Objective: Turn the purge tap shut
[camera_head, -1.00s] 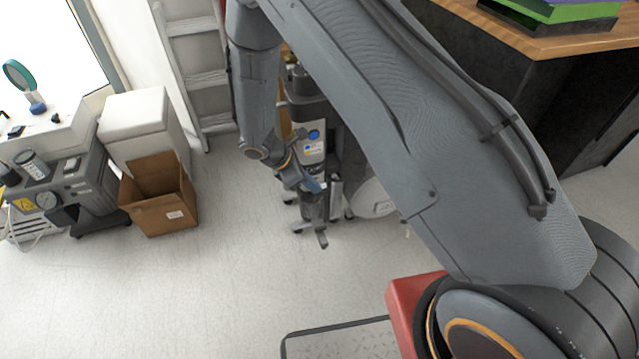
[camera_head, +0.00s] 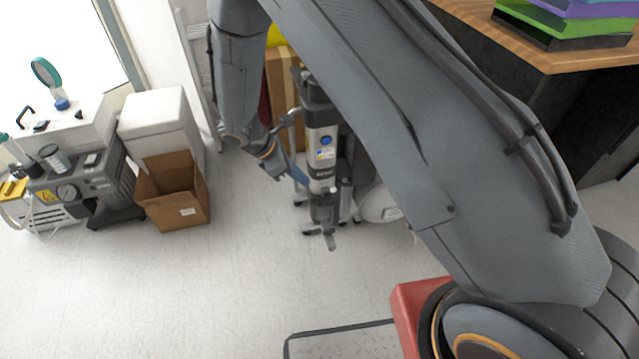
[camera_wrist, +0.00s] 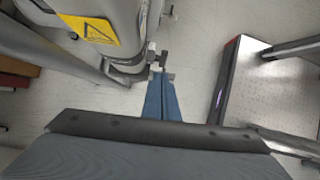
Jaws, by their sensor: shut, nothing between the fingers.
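My gripper (camera_wrist: 161,84) is shut and empty, its blue fingers pressed together. In the wrist view, a small metal fitting that looks like the purge tap (camera_wrist: 153,57) sits at the lower side of a grey compressor body (camera_wrist: 125,30). The fingertips are right at the fitting; I cannot tell whether they touch it. The tap's handle angle is unclear. In the head view, my gripper (camera_head: 299,174) is just left of an upright grey and silver unit (camera_head: 322,150) with a blue round sticker. The tap cannot be made out there.
A yellow warning label (camera_wrist: 88,28) is on the compressor body. A metal-plated platform (camera_wrist: 265,95) lies to the right in the wrist view. In the head view, an open cardboard box (camera_head: 173,192) and another compressor (camera_head: 85,180) stand left. The floor in front is clear.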

